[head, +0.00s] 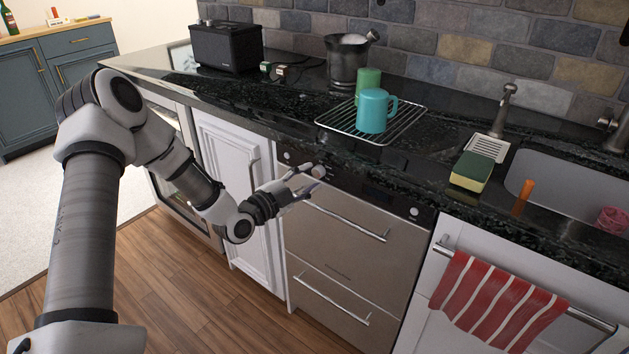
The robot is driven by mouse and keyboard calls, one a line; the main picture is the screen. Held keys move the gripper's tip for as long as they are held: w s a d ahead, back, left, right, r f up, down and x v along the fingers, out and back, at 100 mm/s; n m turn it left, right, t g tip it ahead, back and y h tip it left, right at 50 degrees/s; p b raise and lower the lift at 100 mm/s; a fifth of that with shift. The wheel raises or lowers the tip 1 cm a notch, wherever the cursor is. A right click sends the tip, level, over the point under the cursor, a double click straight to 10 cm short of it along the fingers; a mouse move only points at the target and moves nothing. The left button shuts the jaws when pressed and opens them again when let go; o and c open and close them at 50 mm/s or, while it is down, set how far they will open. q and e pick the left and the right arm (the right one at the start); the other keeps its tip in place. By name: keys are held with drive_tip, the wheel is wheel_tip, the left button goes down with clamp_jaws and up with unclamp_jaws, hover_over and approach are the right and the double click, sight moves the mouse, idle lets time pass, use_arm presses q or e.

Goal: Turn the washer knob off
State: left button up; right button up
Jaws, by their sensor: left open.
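The washer (345,225) is a steel-fronted unit with two drawers under the black counter. Its dark control strip (365,190) runs along the top. A silver round knob (318,171) sits on the strip's left part. My left gripper (313,178) is open right in front of the strip, with its fingertips beside the knob. I cannot tell whether a finger touches the knob, nor which way the knob is turned. My right gripper is not in view.
Above the washer, a wire rack (402,128) on the counter holds a teal mug (373,111) and a green cup (368,80). A sponge (472,171) and sink (570,190) are at right. A striped towel (497,302) hangs below them. Two drawer handles (347,222) stick out under the gripper.

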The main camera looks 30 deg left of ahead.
use_arm(q)
drive_tip(key=shift+w+d, duration=0.2)
drive_tip(key=shift+w, duration=0.85)
drive_tip(key=shift+c, duration=0.3)
clamp_jaws()
